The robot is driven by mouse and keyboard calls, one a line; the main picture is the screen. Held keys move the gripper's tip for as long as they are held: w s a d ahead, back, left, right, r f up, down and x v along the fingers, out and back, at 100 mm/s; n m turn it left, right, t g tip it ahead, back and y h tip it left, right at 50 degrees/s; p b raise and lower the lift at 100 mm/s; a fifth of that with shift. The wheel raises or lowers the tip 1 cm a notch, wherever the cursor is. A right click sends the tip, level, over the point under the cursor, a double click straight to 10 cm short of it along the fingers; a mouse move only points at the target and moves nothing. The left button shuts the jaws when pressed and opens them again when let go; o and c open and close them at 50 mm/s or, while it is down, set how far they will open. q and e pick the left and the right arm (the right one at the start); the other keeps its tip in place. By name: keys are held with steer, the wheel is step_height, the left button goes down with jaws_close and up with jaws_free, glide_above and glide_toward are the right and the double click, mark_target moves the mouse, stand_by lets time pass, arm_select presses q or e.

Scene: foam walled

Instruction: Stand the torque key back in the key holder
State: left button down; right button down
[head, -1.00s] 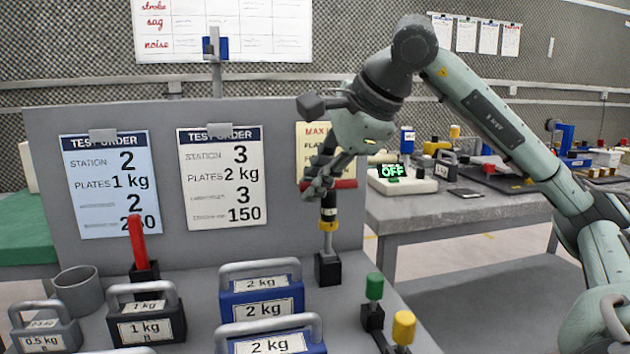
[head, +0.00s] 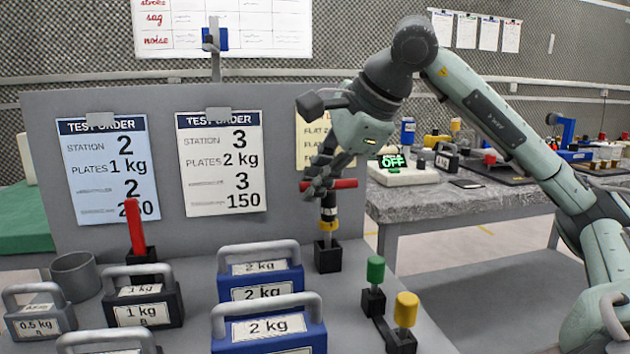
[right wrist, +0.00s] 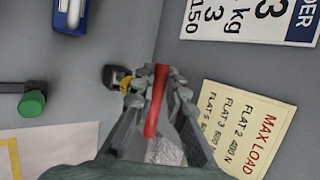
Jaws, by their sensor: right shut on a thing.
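The torque key has a red crossbar handle (head: 343,184), a dark shaft with a yellow band (head: 328,225) and a short grey tip. My right gripper (head: 320,182) is shut on its handle, and the key hangs upright. The black key holder (head: 328,257) stands on the grey bench directly below. The tip meets the top of the holder and seems partly inside it; how deep is hidden. In the right wrist view the red handle (right wrist: 156,100) lies between the fingers (right wrist: 150,95), with the holder (right wrist: 114,77) beyond. My left gripper is out of view.
Blue 2 kg weights (head: 265,330) stand left of the holder. A green knob (head: 375,269) and a yellow knob (head: 406,309) stand at right. A grey panel with order sheets (head: 222,165) rises behind. A red lever (head: 135,226) stands at left.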

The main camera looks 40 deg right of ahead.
steer(key=shift+f+b, duration=0.6)
steer(key=shift+f, duration=0.05)
steer(key=c, duration=1.5)
jaws_free()
steer(key=shift+v, duration=6)
steer(key=shift+a, duration=0.1)
